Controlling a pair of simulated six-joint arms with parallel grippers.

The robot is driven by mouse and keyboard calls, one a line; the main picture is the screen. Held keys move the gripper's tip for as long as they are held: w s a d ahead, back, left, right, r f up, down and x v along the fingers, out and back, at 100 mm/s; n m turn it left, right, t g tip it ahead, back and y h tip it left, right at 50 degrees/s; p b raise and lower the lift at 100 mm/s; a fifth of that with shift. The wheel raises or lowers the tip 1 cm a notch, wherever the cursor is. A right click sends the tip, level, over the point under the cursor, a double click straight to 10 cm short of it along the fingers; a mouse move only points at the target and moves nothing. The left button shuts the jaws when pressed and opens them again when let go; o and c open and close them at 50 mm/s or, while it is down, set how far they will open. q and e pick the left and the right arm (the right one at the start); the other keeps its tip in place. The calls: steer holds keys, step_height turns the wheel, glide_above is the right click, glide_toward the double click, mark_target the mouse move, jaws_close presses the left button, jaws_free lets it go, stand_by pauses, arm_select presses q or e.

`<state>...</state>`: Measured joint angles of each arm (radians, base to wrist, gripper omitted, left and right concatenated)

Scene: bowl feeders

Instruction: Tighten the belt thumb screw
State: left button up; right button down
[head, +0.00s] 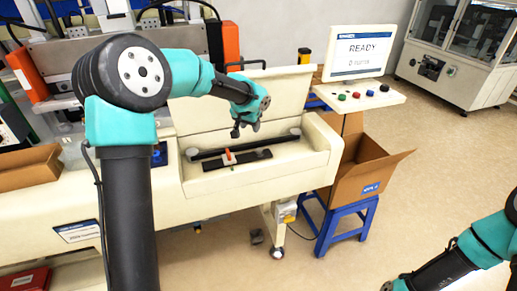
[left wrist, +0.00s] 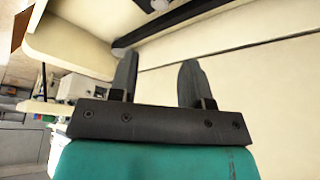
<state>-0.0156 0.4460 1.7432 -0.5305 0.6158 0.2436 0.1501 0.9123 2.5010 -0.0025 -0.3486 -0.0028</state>
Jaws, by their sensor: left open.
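In the head view a black belt (head: 215,150) runs between two grey rollers inside an open cream housing. A small orange-red part (head: 229,156), perhaps the thumb screw, stands on a dark plate (head: 255,158) in front of the belt. My left gripper (head: 238,132) hangs above the belt, near the orange-red part and apart from it. In the left wrist view the fingers of my left gripper (left wrist: 158,78) are spread and empty, with the dark belt (left wrist: 190,16) beyond them. My right gripper (head: 388,286) is barely in view at the lower right; its jaws are unclear.
The housing's raised lid (head: 285,92) stands behind the belt. A screen reading READY (head: 357,50) and a button panel (head: 360,96) stand to the right, above an open cardboard box (head: 362,170) on a blue stool (head: 345,225). The floor at the right is clear.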

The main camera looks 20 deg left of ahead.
mark_target(259, 149)
arm_select(q)
steer(key=x, duration=1.6)
steer(key=shift+f, duration=0.2)
steer(key=c, duration=0.6)
